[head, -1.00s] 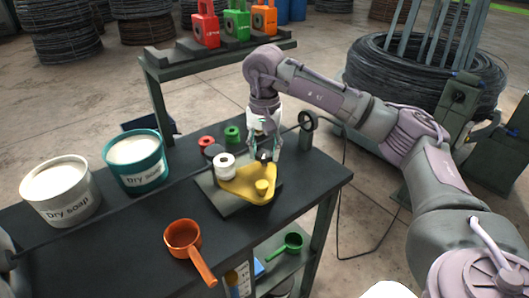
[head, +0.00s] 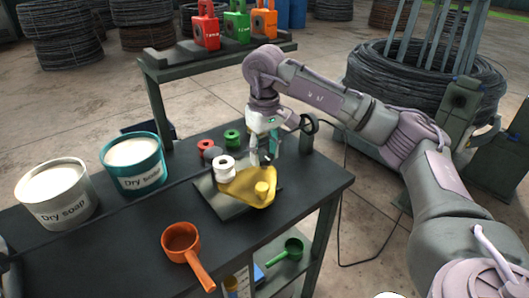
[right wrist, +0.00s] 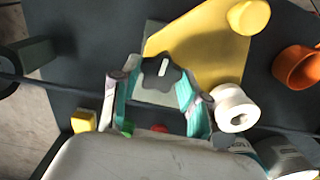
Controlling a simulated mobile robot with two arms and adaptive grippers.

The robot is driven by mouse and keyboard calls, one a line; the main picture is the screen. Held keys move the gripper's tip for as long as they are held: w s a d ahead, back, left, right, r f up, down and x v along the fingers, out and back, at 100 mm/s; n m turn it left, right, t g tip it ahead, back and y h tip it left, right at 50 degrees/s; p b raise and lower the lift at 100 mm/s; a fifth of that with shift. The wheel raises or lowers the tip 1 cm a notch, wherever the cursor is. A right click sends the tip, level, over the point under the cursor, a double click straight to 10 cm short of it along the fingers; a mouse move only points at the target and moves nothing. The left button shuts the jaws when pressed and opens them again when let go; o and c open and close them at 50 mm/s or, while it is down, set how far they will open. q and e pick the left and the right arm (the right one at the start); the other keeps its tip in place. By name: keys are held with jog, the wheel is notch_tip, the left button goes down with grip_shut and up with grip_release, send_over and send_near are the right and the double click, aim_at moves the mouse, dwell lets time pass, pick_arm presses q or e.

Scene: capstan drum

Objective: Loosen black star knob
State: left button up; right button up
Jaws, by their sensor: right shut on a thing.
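The black star knob (right wrist: 160,75) sits at the edge of the yellow plate (right wrist: 195,45), with a white mark on its top. My right gripper (right wrist: 156,84) points down with one finger on each side of the knob and is shut on it. In the head view my right gripper (head: 264,156) is at the back of the yellow plate (head: 248,188), and its fingers mostly hide the knob. A white spool-like roller (right wrist: 236,108) stands close beside the right-hand finger; it also shows in the head view (head: 224,168). My left gripper is not in view.
Red (head: 206,146) and green (head: 232,137) spools stand behind the plate. A handwheel (head: 309,124) is close to the wrist on the right. Two dry soap buckets (head: 133,165) and an orange scoop (head: 182,243) stand on the dark table. The table's front right is clear.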

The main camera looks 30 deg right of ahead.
aim_at(265, 156)
jog(key=shift+r+n, duration=0.15)
jog(key=shift+n, duration=0.15)
jog(key=o, duration=1.1)
jog(key=shift+o, duration=0.2)
notch_tip(265, 156, up, 12)
jog(key=shift+s+f, duration=0.1)
jog(key=shift+f, duration=0.1)
dwell(0.3)
